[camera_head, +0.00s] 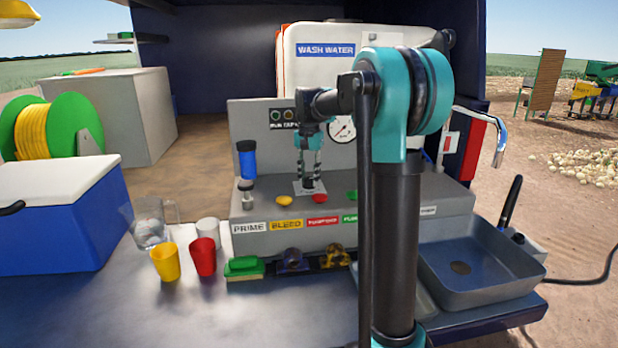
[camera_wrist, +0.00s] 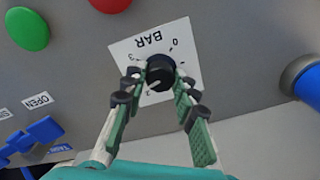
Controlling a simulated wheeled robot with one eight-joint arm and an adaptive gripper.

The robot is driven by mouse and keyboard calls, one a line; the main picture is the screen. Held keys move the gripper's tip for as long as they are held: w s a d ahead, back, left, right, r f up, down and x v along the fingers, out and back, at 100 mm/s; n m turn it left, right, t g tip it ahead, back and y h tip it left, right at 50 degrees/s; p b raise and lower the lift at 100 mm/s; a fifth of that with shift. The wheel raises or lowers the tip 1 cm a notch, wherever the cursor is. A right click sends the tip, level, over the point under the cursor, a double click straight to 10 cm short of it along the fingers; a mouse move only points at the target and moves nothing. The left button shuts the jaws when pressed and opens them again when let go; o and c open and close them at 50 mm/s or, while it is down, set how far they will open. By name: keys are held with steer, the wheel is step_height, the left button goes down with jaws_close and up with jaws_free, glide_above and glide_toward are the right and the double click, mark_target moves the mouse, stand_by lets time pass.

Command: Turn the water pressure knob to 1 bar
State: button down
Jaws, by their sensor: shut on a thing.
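The water pressure knob (camera_wrist: 161,70) is black and round. It sits on a white scale card (camera_wrist: 178,38) marked BAR, with 0, 2 and 3 legible around it, upside down in the wrist view. My gripper (camera_wrist: 160,82) has its fingertips closed around the knob's sides. I cannot make out a pointer on the knob. In the head view, my gripper (camera_head: 308,178) reaches down to the card (camera_head: 304,188) on the grey panel, hiding most of the knob. A round white gauge (camera_head: 342,129) stands behind; its needle is too small to read.
Yellow (camera_head: 284,201), red (camera_head: 320,198) and green (camera_head: 351,195) buttons line the panel near the knob.

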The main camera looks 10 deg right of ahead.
steer(key=n, duration=1.1)
steer(key=shift+n, duration=0.4)
steer(key=n, duration=1.2)
steer(key=c, duration=1.2)
jaws_free()
steer(key=shift+r, duration=0.1)
